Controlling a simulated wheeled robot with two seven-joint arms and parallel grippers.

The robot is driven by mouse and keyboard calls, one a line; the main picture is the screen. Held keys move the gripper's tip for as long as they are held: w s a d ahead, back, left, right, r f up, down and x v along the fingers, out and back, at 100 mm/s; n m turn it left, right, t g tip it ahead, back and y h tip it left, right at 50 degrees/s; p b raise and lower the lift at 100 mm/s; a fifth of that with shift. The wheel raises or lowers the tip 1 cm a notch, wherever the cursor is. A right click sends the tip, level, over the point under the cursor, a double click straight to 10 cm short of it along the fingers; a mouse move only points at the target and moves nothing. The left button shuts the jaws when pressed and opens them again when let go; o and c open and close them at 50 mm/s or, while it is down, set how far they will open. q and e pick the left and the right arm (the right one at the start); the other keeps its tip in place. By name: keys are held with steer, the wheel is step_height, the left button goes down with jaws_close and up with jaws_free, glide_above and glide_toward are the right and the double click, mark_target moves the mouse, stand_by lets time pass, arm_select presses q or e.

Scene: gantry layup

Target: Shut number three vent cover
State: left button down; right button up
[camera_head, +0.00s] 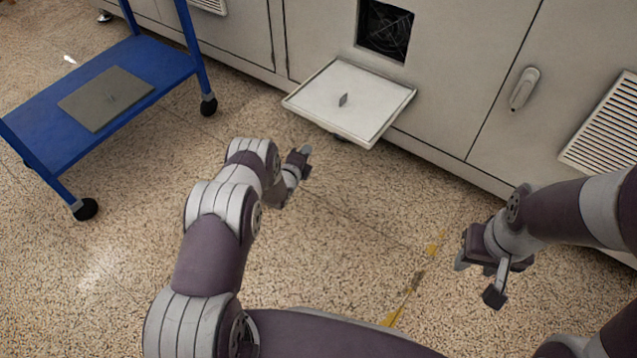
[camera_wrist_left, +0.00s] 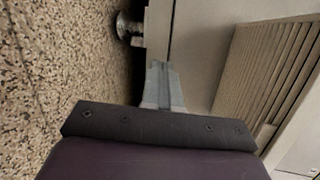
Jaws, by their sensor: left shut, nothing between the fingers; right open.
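A white vent cover (camera_head: 350,100) hangs open in the head view, folded down and out from the cabinet front below a square dark opening (camera_head: 386,30) with a fan behind it. A small grey tab stands on its upper face. No number is readable. My left gripper (camera_head: 303,152) is shut and empty, below and left of the cover's front edge and apart from it in the picture. My right gripper (camera_head: 478,279) is open and empty at the lower right.
A blue wheeled cart (camera_head: 165,60) with a grey plate (camera_head: 106,98) stands at the left. A cabinet door with a handle (camera_head: 524,88) and a louvred vent (camera_head: 606,125) are at the right. Speckled floor (camera_head: 350,220) lies clear between my arms.

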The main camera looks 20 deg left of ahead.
arm_select(q)
steer(key=s+d+f+m+t+h+b, duration=0.2)
steer(key=s+m+t+h+b, duration=0.65)
steer(key=m, duration=1.05)
steer(key=w+d+r+b, duration=0.1)
steer(key=w+r, duration=0.2)
steer(key=r, duration=0.2)
steer(key=w+d+r+t+y+b, duration=0.1)
steer(key=w+r+b, duration=0.1)
steer(key=r, duration=0.4)
steer(key=shift+w+d, duration=0.4)
steer(key=shift+w, duration=0.45)
arm_select(e)
step_height(320, 180, down, 15)
arm_select(q)
steer(key=shift+t, duration=0.25)
